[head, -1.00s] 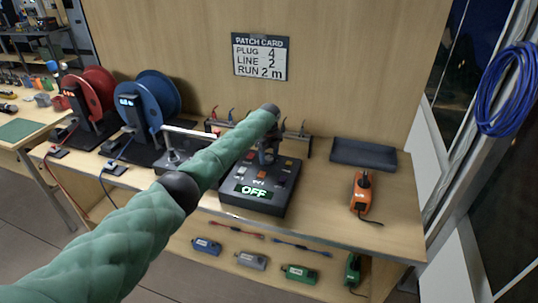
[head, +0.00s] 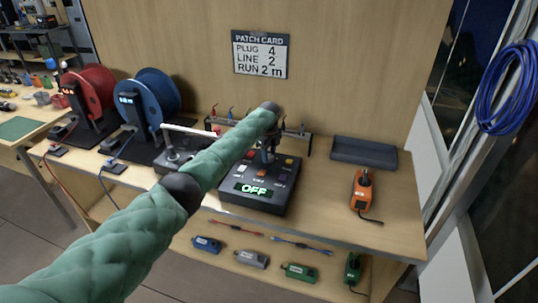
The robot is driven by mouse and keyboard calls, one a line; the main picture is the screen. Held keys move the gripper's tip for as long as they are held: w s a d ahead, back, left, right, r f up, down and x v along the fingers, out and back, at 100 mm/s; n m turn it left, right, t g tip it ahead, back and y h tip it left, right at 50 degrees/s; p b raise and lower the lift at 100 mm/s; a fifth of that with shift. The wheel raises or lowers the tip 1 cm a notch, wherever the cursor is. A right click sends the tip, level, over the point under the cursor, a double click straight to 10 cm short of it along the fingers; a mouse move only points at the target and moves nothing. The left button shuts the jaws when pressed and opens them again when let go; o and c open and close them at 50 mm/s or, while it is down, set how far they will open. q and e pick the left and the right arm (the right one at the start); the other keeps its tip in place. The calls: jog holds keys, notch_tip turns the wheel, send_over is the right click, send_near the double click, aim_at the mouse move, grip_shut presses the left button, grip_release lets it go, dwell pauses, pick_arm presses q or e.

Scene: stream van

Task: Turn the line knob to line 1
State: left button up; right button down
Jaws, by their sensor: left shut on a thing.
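The black control box (head: 244,205) stands on the workbench, with a green display (head: 253,189) reading OFF and several small coloured buttons on its top. My left arm crosses the view from the lower left. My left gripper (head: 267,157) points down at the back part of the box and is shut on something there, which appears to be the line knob. The knob is hidden by the gripper, so its setting cannot be read. The patch card (head: 260,55) on the back panel reads plug 4, line 2, run 2 m. My right gripper is out of view.
A red reel (head: 97,92) and a blue reel (head: 160,95) stand at the left. An empty dark tray (head: 364,153) and an orange tool (head: 361,191) are at the right. Several coloured devices lie on the lower shelf. The bench's front right is mostly clear.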

pick_arm(q)
jog(key=n, duration=0.2)
jog(key=shift+r+n, duration=0.1)
jog(key=shift+n, duration=1.1)
jog(key=shift+n+p, duration=0.3)
jog(key=shift+n, duration=0.2)
jog(key=n, duration=0.2)
jog(key=shift+r+n+p, duration=0.1)
jog(key=shift+n+p, duration=0.2)
jog(key=shift+n, duration=0.5)
jog(key=shift+d+n+p, duration=0.1)
jog(key=shift+n+p, duration=0.25)
jog(key=shift+n, duration=0.55)
jog(key=n, duration=0.2)
jog(key=shift+n+p, duration=0.4)
jog(key=shift+r+n, duration=0.1)
jog(key=shift+n, duration=0.8)
jog(key=shift+n+p, duration=0.5)
jog(key=shift+n, duration=0.4)
jog(key=n, duration=0.3)
jog(key=shift+w+p, duration=0.1)
jog(key=shift+p, duration=0.25)
jog(key=shift+n, duration=1)
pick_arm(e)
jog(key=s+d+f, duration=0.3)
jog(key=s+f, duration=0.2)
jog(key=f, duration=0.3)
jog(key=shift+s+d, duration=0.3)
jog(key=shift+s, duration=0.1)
